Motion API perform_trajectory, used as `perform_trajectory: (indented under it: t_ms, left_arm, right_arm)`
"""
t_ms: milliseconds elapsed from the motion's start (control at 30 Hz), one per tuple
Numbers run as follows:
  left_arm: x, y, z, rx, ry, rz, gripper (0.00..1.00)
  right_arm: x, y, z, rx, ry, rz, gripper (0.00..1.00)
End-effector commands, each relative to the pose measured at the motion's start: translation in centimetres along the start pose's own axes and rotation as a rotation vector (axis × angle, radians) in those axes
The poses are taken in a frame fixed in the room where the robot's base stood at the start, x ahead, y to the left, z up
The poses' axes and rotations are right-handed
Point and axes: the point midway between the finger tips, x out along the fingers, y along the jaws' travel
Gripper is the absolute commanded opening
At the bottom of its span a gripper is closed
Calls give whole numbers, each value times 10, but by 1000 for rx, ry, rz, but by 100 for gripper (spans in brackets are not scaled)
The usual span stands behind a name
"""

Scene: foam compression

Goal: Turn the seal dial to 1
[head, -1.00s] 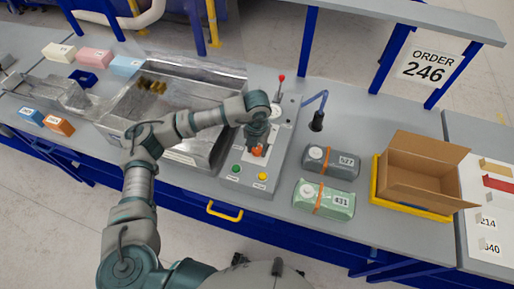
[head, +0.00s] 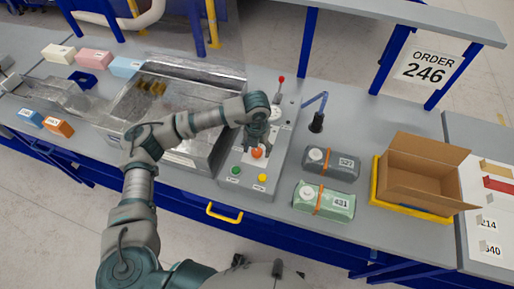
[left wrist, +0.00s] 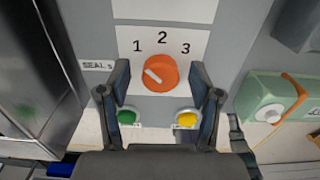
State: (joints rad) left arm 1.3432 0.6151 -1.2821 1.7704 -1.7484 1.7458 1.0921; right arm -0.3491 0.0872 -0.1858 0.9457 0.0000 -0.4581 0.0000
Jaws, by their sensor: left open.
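The seal dial is an orange round knob (left wrist: 160,73) on a white plate marked 1, 2 and 3, beside a "SEAL s" label. Its white mark points up and left, towards the 1. In the head view the orange dial (head: 257,153) shows just below my left gripper (head: 257,138). In the left wrist view my left gripper (left wrist: 160,86) is open, with one finger on each side of the dial and visible gaps between. Nothing is held. My right gripper is not in view.
A green button (left wrist: 127,117) and a yellow button (left wrist: 187,118) sit just below the dial. A red-tipped lever (head: 282,79) stands behind it. A grey pouch (head: 332,163) and a green pouch (head: 323,200) lie to the right, near an open cardboard box (head: 420,170).

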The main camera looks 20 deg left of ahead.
Motion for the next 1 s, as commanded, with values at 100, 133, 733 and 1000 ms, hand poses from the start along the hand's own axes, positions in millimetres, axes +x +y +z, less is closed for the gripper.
perform_trajectory:
  t_ms: [100,133,733,1000]
  left_arm:
    - [-3,0,0,0,1,0,64]
    - [-6,0,0,0,0,-1,64]
    - [-113,0,2,0,0,-1,64]
    - [-118,1,2,0,2,0,64]
  right_arm:
    - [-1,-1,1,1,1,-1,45]
    - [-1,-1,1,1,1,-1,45]
    - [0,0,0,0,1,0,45]
    - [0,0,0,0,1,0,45]
